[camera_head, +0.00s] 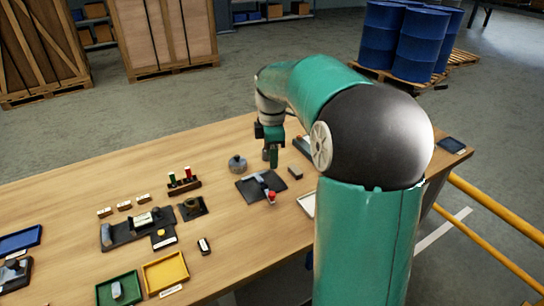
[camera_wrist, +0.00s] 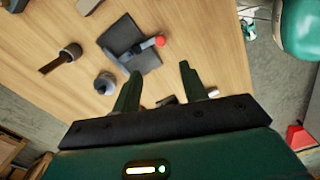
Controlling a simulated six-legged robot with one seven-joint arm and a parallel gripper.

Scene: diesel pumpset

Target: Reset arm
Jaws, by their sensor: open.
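My gripper (camera_head: 270,160) hangs from my green arm over the right half of the wooden table, pointing down. In the wrist view my gripper (camera_wrist: 160,72) has its two dark green fingers spread, with nothing held between them. A black plate with a red-knobbed lever (camera_head: 271,196) lies on the table near the fingers; it also shows in the wrist view (camera_wrist: 128,40), beyond the fingertips. A grey round part with a knob (camera_head: 237,164) stands left of my gripper. Part of the table behind my arm is hidden.
A green tray (camera_head: 101,293), a yellow tray (camera_head: 147,275) and a blue tray (camera_head: 20,232) lie at the left. A dark fixture (camera_head: 118,236) and a rack with red and green pieces (camera_head: 184,187) stand mid-table. Yellow rails (camera_head: 490,208) run at the right; blue barrels (camera_head: 420,45) stand behind.

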